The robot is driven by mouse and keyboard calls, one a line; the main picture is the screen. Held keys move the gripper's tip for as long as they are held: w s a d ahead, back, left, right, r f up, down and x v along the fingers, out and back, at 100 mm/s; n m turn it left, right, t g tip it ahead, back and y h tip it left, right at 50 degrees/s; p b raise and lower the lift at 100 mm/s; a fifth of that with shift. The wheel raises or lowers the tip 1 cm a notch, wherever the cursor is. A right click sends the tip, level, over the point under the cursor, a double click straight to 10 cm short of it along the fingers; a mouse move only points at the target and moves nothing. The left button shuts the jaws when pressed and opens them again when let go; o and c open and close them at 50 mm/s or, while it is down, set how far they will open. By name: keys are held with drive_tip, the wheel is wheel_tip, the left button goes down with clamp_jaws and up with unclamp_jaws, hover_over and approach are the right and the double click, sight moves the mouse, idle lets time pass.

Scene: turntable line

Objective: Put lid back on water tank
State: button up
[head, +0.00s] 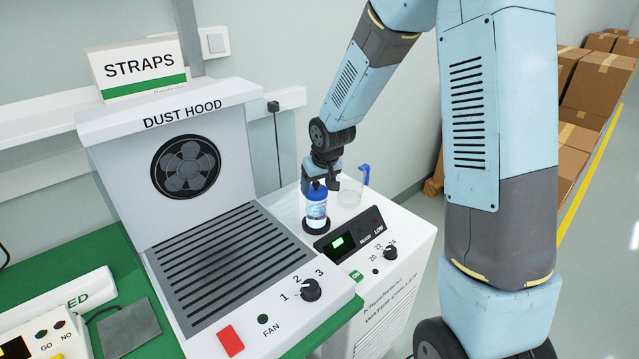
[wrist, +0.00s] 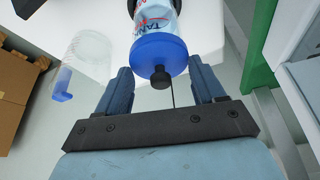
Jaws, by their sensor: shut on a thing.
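The water tank (head: 316,210) is a small clear bottle with a blue and white label. It stands upright in a dark round seat on top of the white water chiller (head: 385,270). The blue lid (head: 317,190) is at its top. In the wrist view the lid (wrist: 158,55), with a black knob, lies against the end of the tank (wrist: 156,17). I cannot tell whether it is fully seated. The gripper also shows in the wrist view (wrist: 162,78).
A clear jug (head: 349,192) with a blue handle stands just right of the tank on the chiller. The chiller's dark control panel (head: 350,236) is in front. The dust hood (head: 205,200) stands close on the left. Cardboard boxes (head: 590,90) are at the far right.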

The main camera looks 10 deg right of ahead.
drive_tip(key=shift+f, duration=0.15)
idle(0.7)
drive_tip(key=o, duration=1.1)
drive_tip(key=shift+s+r, duration=0.1)
drive_tip(key=shift+r, duration=3.45)
clamp_jaws()
drive_tip(key=shift+f, duration=2.2)
